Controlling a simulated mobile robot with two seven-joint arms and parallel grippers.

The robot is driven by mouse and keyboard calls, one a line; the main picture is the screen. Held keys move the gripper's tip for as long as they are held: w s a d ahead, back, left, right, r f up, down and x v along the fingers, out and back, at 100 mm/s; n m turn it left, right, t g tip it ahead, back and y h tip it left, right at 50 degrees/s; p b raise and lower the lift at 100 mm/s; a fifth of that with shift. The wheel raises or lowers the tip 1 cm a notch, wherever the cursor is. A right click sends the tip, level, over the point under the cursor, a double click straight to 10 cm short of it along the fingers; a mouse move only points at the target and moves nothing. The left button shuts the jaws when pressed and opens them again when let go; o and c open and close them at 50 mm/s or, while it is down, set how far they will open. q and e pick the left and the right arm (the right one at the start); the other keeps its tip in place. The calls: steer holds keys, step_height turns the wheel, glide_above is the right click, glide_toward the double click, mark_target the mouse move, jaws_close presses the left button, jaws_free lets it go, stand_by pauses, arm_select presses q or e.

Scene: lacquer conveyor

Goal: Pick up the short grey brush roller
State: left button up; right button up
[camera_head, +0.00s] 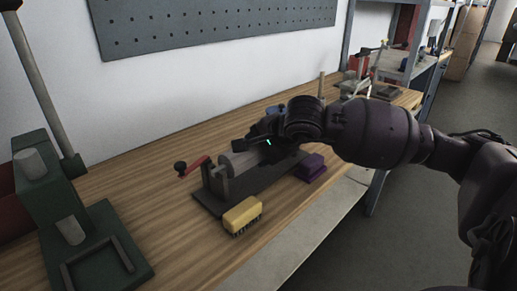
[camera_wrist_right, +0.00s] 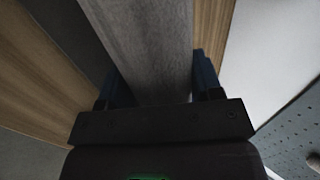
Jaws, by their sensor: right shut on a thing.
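The grey brush roller (camera_head: 238,162) lies along a dark stand (camera_head: 238,192) on the wooden bench, beside a bracket with a red crank handle (camera_head: 194,166). My right gripper (camera_head: 262,148) is over the roller and hides its far part. In the right wrist view the roller (camera_wrist_right: 143,45) runs between the two blue fingers, and the gripper (camera_wrist_right: 160,88) is shut on it. The roller looks still in line with the stand; whether it is clear of its supports cannot be told. My left gripper is not in view.
A yellow brush (camera_head: 242,216) lies in front of the stand, and a purple block (camera_head: 311,167) lies to its right. A green press (camera_head: 80,225) stands at the left. A pegboard (camera_head: 210,22) hangs on the wall. The bench between press and stand is clear.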

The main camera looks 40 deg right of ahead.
step_height(320, 180, up, 12)
steer(key=shift+f+p, duration=0.1)
steer(key=shift+p, duration=0.9)
arm_select(q)
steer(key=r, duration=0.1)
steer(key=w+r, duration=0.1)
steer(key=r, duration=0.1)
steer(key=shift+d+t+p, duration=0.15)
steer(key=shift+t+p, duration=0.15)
steer(key=shift+p, duration=0.05)
arm_select(e)
step_height(320, 180, up, 8)
